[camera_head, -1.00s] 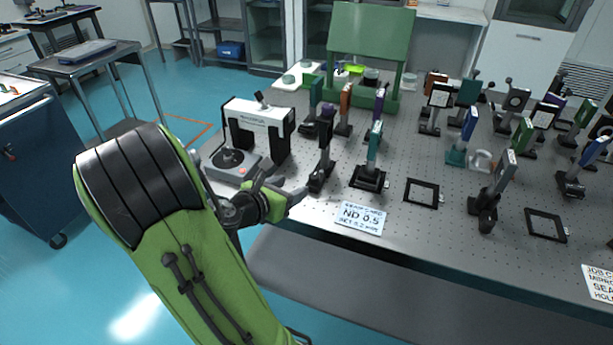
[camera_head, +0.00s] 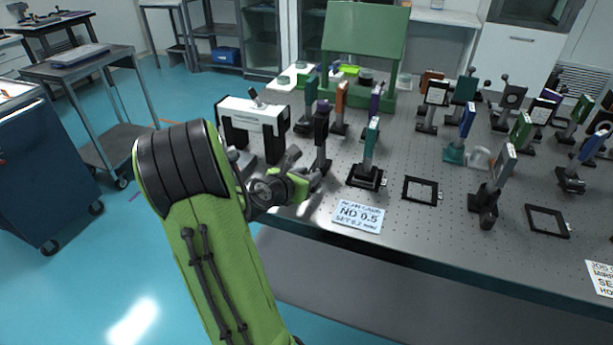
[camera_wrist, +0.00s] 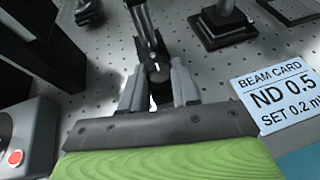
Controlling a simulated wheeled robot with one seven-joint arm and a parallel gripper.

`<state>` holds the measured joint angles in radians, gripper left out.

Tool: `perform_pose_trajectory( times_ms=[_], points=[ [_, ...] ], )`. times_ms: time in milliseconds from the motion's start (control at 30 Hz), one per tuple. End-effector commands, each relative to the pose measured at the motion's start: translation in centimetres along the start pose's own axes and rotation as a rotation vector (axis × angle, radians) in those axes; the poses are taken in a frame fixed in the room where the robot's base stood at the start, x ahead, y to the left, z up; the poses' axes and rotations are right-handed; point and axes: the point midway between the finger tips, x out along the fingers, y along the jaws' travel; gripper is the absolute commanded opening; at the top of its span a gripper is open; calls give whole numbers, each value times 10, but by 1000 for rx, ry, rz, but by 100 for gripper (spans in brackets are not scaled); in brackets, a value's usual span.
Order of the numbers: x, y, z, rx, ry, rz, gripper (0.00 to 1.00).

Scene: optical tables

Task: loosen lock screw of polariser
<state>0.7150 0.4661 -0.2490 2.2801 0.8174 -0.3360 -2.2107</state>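A dark upright optic mount (camera_head: 321,128) on a black post stands near the front left of the optical table; I cannot tell for sure that it is the polariser. My gripper (camera_head: 314,179) is low beside its foot. In the wrist view, my gripper (camera_wrist: 158,82) points at the black post (camera_wrist: 143,25), its two grey fingers apart. A dark knob-like part (camera_wrist: 158,71) at the post's lower end shows in the gap between the fingertips. I cannot tell whether the fingers touch it. The lock screw cannot be made out clearly.
A teal-plated mount (camera_head: 370,145) on a black base stands just right. A beam card reading ND 0.5 (camera_head: 358,216) lies near the front edge. A white-and-black bridge-shaped device (camera_head: 252,118) stands left. An empty black frame (camera_head: 421,190) lies further right on the perforated table (camera_head: 400,235).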

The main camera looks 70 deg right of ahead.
Motion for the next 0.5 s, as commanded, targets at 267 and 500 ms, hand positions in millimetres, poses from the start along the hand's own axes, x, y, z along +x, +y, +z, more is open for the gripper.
perform_pose_trajectory(
  times_ms=[267,500],
  points=[
    [0,0,0,1,0,-4,0],
    [-1,2,2,23,0,-63,0]
  ],
)
